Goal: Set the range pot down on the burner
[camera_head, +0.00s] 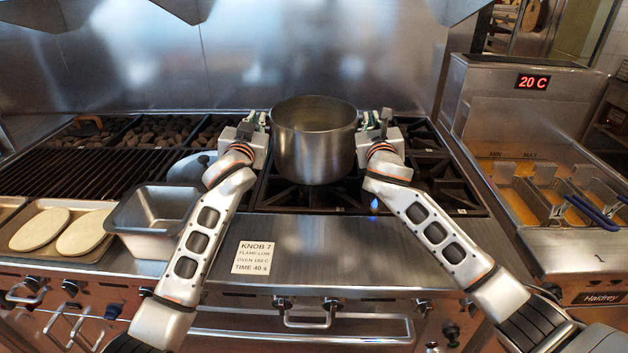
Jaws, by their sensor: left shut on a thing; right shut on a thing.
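The range pot (314,148) is a round steel pot, upright in the middle of the head view. It is over the black burner grate (300,196); I cannot tell whether its base touches the grate. My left gripper (262,122) is shut at the pot's left side, and my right gripper (369,120) is shut at its right side. The fingers meet the pot near its rim, where handles would be; the handles themselves are mostly hidden. A small blue flame (374,205) shows at the right of the grate, near my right arm.
A steel pan (152,215) stands left of my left arm, beside a tray (22,248) with two flatbreads (84,232). A char grill (75,172) lies at the left. A fryer (530,122) reading 20 C stands at the right. A note card (254,257) lies on the front ledge.

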